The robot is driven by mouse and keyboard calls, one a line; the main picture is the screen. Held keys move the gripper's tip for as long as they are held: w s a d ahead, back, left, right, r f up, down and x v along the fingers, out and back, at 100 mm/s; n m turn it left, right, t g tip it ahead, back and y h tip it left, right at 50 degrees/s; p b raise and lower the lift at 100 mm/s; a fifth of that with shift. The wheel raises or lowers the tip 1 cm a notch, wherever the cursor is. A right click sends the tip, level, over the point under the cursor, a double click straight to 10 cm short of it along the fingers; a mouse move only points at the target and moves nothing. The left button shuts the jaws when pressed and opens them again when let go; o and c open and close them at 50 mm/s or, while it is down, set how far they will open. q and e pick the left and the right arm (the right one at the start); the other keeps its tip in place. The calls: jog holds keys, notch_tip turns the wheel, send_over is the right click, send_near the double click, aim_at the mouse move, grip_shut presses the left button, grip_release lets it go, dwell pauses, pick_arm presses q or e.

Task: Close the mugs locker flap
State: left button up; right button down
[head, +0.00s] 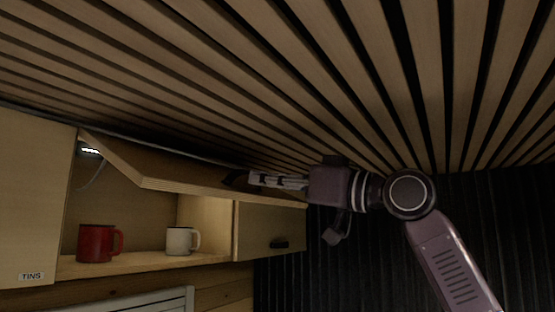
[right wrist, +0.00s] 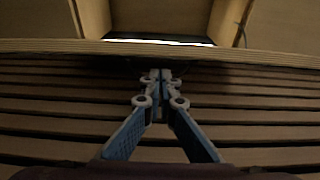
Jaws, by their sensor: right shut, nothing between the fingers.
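The mugs locker flap (head: 190,171) is a wooden panel swung up and open, sticking out under the slatted ceiling. The open locker (head: 150,262) below it holds a red mug (head: 95,243) and a cream mug (head: 181,241), both upright on its floor. My right gripper (head: 252,180) comes in from the right with its fingers at the upper side of the flap, near its right end. In the right wrist view, its fingers (right wrist: 156,76) are shut and empty, with their tips just short of the flap's long edge (right wrist: 160,48). I cannot tell if they touch it. My left gripper is not in view.
The slatted ceiling (head: 250,70) is close above the flap and my right gripper. A shut locker labelled TINS (head: 35,200) is on the left. Another shut locker door (head: 262,225) with a dark handle is on the right. A small lamp (head: 89,151) glows inside the open locker.

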jog(key=shift+w+f, duration=0.2)
jog(key=shift+f, duration=0.45)
jog(key=shift+s+a, duration=0.1)
jog(key=shift+a, duration=0.05)
